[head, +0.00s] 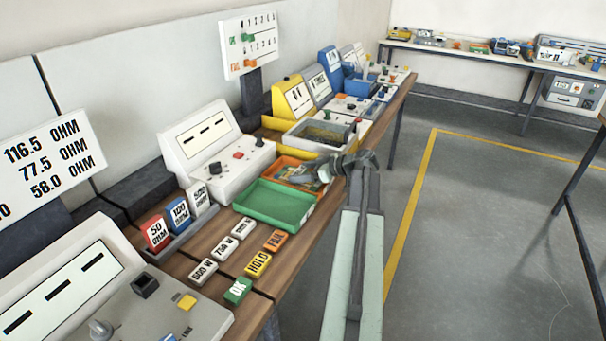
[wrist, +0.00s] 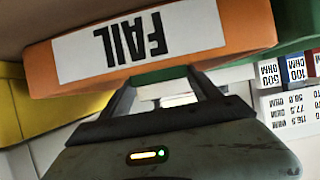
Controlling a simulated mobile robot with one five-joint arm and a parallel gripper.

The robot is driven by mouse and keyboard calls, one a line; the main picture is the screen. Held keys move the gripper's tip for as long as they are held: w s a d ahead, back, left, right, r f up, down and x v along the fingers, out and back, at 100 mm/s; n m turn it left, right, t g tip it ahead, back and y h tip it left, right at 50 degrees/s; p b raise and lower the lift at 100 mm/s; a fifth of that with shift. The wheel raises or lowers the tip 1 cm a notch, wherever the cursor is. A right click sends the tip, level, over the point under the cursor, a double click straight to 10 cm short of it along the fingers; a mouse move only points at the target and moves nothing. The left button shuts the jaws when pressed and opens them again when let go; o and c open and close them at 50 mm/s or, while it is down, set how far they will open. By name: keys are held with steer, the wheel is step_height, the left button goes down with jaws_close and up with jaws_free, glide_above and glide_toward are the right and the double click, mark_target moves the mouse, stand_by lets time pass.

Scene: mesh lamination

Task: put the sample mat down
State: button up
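My gripper (head: 316,171) reaches over the orange tray (head: 286,168), which has grey items at its right side. In the wrist view my gripper's two dark fingers (wrist: 164,88) stand apart, just below an orange surface (wrist: 240,35) with an upside-down FAIL label. A green strip (wrist: 165,73) shows between the fingertips. I cannot tell whether it is the sample mat in my grip or something behind. I cannot make out the sample mat for sure in either view.
A green tray (head: 273,205) lies in front of the orange one. Label blocks OK (head: 238,291), HOLD (head: 258,264) and FAIL (head: 276,241) line the bench edge. A white instrument (head: 215,145) stands behind. A grey-rimmed tray (head: 317,136) is further back. The floor at right is clear.

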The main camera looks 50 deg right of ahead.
steer(key=o, duration=0.4)
steer(key=shift+r, duration=0.15)
steer(key=p+v, duration=0.5)
steer(key=v, duration=0.6)
steer(key=shift+s+r+p, duration=0.2)
steer(key=shift+p, duration=0.1)
steer(key=shift+s, duration=0.3)
